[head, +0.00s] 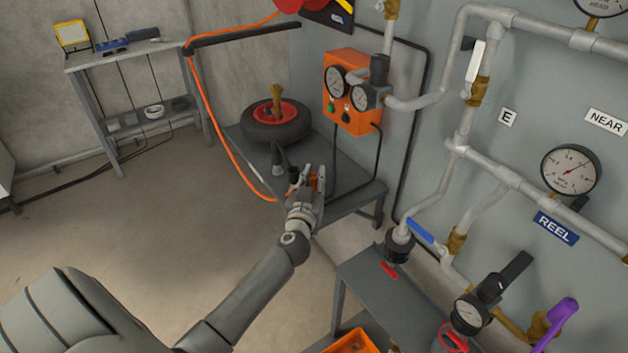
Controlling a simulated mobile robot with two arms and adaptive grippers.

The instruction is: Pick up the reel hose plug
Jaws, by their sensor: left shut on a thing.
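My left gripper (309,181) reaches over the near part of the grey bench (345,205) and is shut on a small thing. The orange hose (222,147) hangs from the upper left and curves down to the gripper. The held thing at its end appears to be the reel hose plug (294,187); only bits of orange-red show, and the fingers hide most of it. I cannot tell whether it touches the bench. My right gripper is not in view.
A wheel with a red rim (277,121) lies on the bench beside a dark fitting (281,160). An orange gauge box (350,92) hangs on the wall. Pipes, a REEL label (556,228) and a blue-handled valve (420,231) are at the right. Left floor is clear.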

